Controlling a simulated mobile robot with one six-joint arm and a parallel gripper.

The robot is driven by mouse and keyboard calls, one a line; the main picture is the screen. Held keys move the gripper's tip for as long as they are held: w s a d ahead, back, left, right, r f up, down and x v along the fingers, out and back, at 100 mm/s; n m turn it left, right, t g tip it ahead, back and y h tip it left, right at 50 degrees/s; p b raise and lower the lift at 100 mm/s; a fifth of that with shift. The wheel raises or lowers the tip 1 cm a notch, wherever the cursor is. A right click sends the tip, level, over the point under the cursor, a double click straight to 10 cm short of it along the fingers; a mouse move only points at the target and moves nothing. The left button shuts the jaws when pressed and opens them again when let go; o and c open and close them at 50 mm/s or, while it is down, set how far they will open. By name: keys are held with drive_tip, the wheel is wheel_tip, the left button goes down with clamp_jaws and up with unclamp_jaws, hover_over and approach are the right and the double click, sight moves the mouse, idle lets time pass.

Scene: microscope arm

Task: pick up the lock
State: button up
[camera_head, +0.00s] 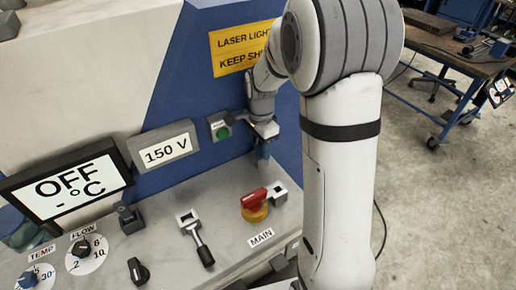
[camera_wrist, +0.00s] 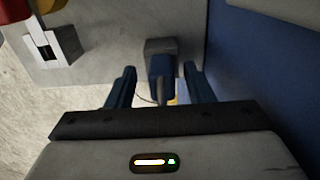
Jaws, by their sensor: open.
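A small dark blue block with a grey top (camera_wrist: 160,64), which looks like the lock, stands between the fingertips of my gripper (camera_wrist: 160,80) in the wrist view. A thin grey piece shows on its near side. My gripper is open, with one dark blue finger on each side of the block and a visible gap to each. In the head view my gripper (camera_head: 263,151) points down at the back of the grey panel, close to the blue wall. The lock cannot be told apart from the fingers there.
A red and yellow MAIN switch (camera_head: 255,206) with a grey slotted bracket (camera_head: 278,193) stands in front of my gripper. A black-handled lever (camera_head: 202,248), a green button (camera_head: 223,132) and a 150 V display (camera_head: 165,151) are to the left. The blue wall rises close behind.

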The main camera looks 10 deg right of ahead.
clamp_jaws()
idle(0.4)
drive_tip(key=shift+r, duration=0.1)
